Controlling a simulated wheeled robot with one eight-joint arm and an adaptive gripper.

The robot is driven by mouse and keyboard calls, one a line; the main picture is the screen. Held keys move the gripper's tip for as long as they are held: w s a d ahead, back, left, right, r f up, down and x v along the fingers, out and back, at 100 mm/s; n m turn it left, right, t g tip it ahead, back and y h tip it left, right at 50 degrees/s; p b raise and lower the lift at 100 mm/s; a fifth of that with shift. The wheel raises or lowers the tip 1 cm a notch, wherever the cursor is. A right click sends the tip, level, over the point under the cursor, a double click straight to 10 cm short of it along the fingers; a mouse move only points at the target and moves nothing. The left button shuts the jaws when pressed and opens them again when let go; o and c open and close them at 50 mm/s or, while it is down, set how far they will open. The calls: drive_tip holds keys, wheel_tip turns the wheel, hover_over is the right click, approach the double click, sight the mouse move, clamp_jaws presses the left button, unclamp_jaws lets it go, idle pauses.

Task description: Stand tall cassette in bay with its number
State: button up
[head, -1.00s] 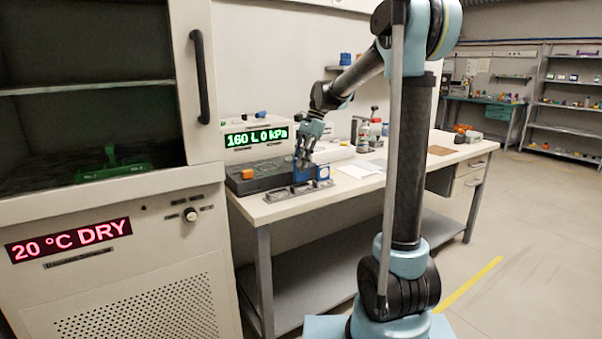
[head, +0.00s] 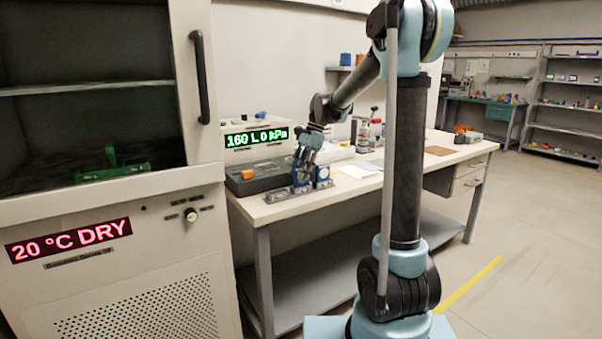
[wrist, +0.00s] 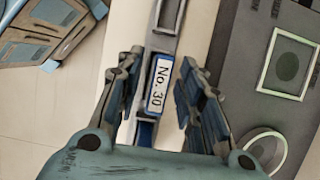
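My gripper (wrist: 160,65) points down over the grey rack (head: 276,196) at the bench's front edge. In the wrist view its two fingers are apart, with pale gaps beside the narrow blue-edged cassette (wrist: 147,131) between them. The cassette carries a white label (wrist: 160,84) reading "No. 30". It lines up with the grey rack (wrist: 168,42), whose slots run away beyond it. How deep it sits, and the bay's own number, I cannot tell. In the head view my gripper (head: 303,178) hides most of that spot. Another blue piece (head: 323,173) shows at the rack's right end.
A dark grey instrument (head: 262,176) with an orange knob lies behind and left of the rack. A display box (head: 255,138) stands behind it. A tall cabinet (head: 110,225) borders the bench on the left.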

drive_tip(key=shift+r, duration=0.1)
drive_tip(key=v, duration=1.2)
drive_tip(key=s+d+f+n+t+h, duration=0.1)
drive_tip(key=s+d+f+n, duration=0.3)
drive_tip(key=s, duration=0.5)
drive_tip(key=s+d+f+n+t+h, duration=0.1)
drive_tip(key=s+d+f, duration=0.4)
drive_tip(key=s, duration=0.3)
drive_tip(key=s+d+f+n+t+h, duration=0.1)
drive_tip(key=s+d+f+n+t, duration=0.25)
drive_tip(key=s, duration=0.55)
drive_tip(key=s+d+f+n, duration=0.3)
drive_tip(key=s+d+f, duration=0.2)
drive_tip(key=s+f, duration=0.3)
wheel_tip(320, 180, down, 4)
drive_tip(key=shift+s+r+g+h, duration=0.2)
drive_tip(key=shift+r+g+h, duration=0.05)
drive_tip(key=shift+g+h, duration=0.15)
drive_tip(key=shift+w+d+f, duration=0.1)
drive_tip(key=shift+w+f, duration=0.1)
drive_tip(key=shift+w, duration=0.25)
